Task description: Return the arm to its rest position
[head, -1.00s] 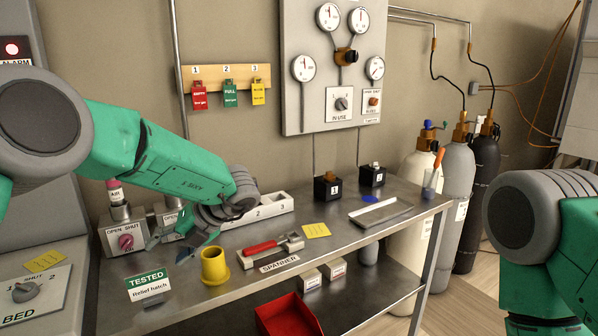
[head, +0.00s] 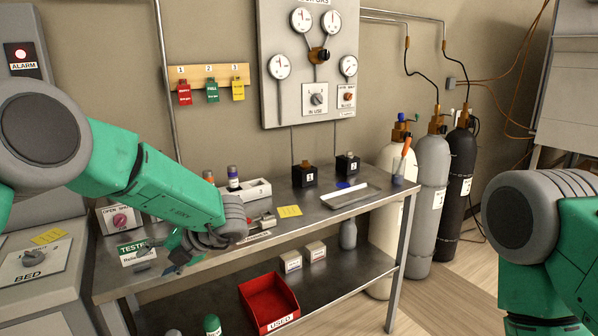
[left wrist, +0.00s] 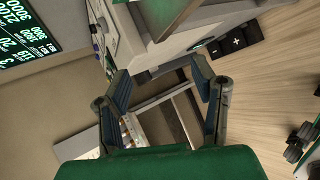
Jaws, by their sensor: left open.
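My left arm, green with grey joints, comes in from the left in the head view. Its gripper (head: 180,250) hangs over the front left part of the steel bench, beside the TESTED sign (head: 138,252). In the left wrist view the two fingers (left wrist: 160,88) are spread apart with nothing between them. My right arm shows only as green and grey links at the right edge of the head view; its gripper is out of view. The left forearm hides part of the bench top, including most of the spanner and its holder.
The steel bench (head: 345,208) carries a white numbered rack (head: 258,188), two black blocks (head: 305,175) (head: 347,164), a metal tray (head: 350,195) and a yellow note (head: 289,211). A red USED bin (head: 268,300) sits on the lower shelf. Gas cylinders (head: 431,190) stand at the right.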

